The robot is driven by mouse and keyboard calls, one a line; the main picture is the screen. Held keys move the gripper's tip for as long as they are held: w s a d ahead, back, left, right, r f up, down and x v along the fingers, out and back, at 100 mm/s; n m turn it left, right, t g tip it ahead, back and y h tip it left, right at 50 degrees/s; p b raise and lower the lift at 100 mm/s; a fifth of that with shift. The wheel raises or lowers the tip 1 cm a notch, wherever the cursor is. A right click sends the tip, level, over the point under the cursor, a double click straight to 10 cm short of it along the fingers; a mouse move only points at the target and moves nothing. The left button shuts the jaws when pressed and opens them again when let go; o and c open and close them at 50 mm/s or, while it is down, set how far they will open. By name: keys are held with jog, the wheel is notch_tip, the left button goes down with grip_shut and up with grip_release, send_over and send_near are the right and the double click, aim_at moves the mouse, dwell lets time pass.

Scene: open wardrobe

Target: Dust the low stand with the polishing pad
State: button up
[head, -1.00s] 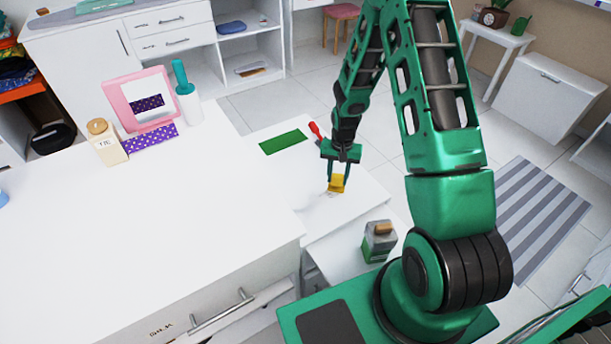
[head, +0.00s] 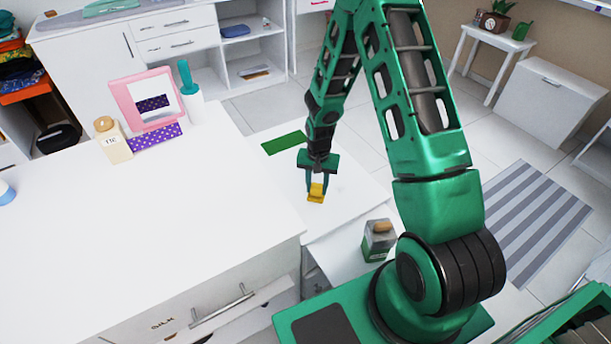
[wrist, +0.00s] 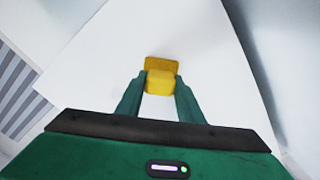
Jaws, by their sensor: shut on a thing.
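The polishing pad (head: 316,193) is a small yellow block with a flat yellow base. My gripper (head: 316,184) is shut on it, over the low stand (head: 346,198), a white surface beside the taller white cabinet. In the wrist view the pad (wrist: 160,82) sits between my two green fingers (wrist: 160,90), with the white top (wrist: 195,45) beneath it. The pad appears at or very close to the stand's surface; I cannot tell whether it touches. Part of the stand is hidden behind my arm.
A green mat (head: 284,143) lies at the stand's far end. A green-and-grey container (head: 379,241) stands near its front. The taller white cabinet (head: 150,230) is at left, with a pink mirror (head: 146,100), a bottle (head: 113,140) and a teal-handled brush (head: 190,95) on it.

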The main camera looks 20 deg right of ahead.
jog(key=shift+s+a, duration=0.15)
jog(key=shift+a, duration=1.1)
jog(key=shift+a+r, duration=0.1)
jog(key=shift+r, duration=0.05)
notch_tip(320, 180, up, 8)
jog(key=shift+f, duration=0.25)
